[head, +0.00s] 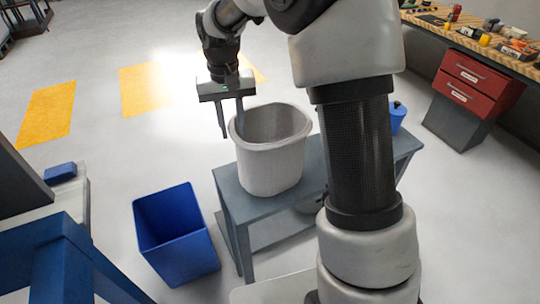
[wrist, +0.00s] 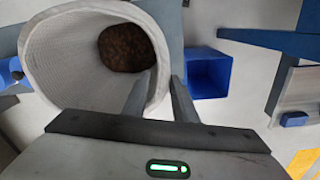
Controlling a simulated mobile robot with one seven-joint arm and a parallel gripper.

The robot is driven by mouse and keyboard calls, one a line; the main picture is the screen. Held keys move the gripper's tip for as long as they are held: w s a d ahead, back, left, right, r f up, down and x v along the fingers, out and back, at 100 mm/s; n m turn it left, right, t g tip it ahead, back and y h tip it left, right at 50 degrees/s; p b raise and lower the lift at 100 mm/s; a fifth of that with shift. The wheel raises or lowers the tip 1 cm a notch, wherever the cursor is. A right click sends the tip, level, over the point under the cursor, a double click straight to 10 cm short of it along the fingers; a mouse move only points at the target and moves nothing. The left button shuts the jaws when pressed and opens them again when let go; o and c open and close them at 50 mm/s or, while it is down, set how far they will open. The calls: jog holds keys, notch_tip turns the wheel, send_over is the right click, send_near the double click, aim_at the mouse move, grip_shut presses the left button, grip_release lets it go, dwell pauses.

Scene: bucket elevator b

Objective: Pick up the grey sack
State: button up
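The grey sack (head: 270,160) stands upright and open-topped on a grey-blue bench (head: 305,185). In the wrist view the sack (wrist: 50,60) fills the left side, and dark brown material (wrist: 126,48) lies at its bottom. My gripper (head: 231,132) points down at the sack's left rim, with its fingers apart. In the wrist view my gripper (wrist: 160,78) has one finger over the sack's opening and the other outside the wall. The rim lies between them. I cannot tell whether either finger touches the wall.
A blue open bin (head: 178,235) stands on the floor left of the bench. A blue object (head: 397,115) is on the bench behind my arm. A workbench with tools and a red drawer unit (head: 477,80) is at the right. Open floor lies behind.

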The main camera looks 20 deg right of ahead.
jog(key=f, duration=0.8)
jog(key=shift+d, duration=0.35)
jog(key=shift+r, duration=0.1)
grip_shut()
